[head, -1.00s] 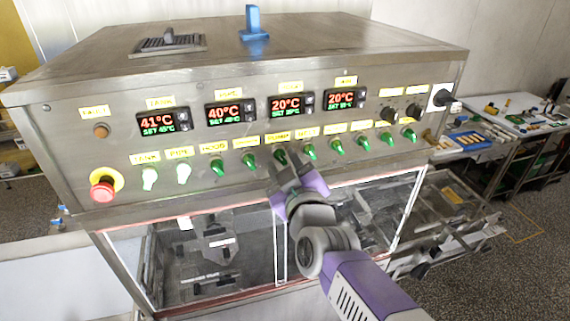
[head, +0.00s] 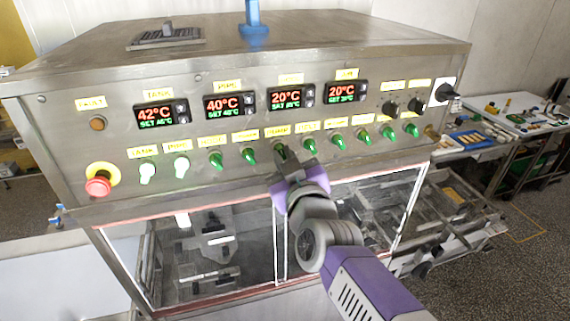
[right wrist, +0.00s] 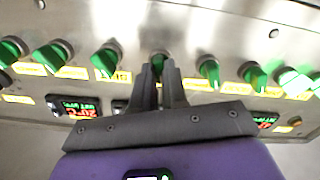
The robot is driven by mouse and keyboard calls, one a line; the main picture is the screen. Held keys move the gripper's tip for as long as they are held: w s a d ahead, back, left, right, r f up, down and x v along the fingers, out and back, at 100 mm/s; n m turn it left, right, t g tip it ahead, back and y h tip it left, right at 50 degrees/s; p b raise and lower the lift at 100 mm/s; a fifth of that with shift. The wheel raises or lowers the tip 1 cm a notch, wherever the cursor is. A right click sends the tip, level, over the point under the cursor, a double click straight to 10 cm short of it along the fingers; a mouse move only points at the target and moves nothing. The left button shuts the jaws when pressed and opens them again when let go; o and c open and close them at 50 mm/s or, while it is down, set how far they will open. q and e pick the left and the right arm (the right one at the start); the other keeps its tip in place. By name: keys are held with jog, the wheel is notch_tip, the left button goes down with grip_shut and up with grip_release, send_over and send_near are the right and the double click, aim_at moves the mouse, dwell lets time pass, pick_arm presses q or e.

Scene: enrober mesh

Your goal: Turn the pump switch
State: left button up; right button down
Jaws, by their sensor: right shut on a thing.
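A row of green rotary switches runs along the front panel (head: 60,145) of the steel machine, each under a yellow label. The two leftmost, the first switch (head: 147,171) and the second switch (head: 182,167), glow pale green; the others are darker. The label (head: 178,145) over the second looks like "PUMP", but the print is blurred. My right gripper (head: 281,157) is at the fifth switch from the left (head: 281,149), shut on it. In the right wrist view its fingers (right wrist: 160,75) close around that green knob (right wrist: 158,60), partly hiding it. My left gripper is not in view.
Neighbouring switches (head: 248,155) (head: 309,146) stand close on both sides. A red emergency button (head: 98,181) is at the panel's left. Temperature displays (head: 230,105) sit above the switches. Below is a clear-windowed enclosure (head: 240,250). A cluttered workbench (head: 510,125) stands at the right.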

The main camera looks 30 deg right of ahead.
jog(key=m+b, duration=0.2)
jog(key=m, duration=0.2)
jog(key=shift+f+m, duration=0.1)
jog(key=shift+m, duration=0.2)
jog(key=m, duration=0.4)
jog(key=shift+m+b, duration=0.35)
jog(key=shift+m, duration=0.05)
jog(key=c, duration=1.2)
grip_release()
jog(key=shift+o, duration=0.2)
jog(key=shift+s, duration=0.1)
jog(key=v, duration=0.7)
jog(key=shift+b, duration=0.45)
jog(key=shift+s+a, duration=0.1)
jog(key=shift+s, duration=0.05)
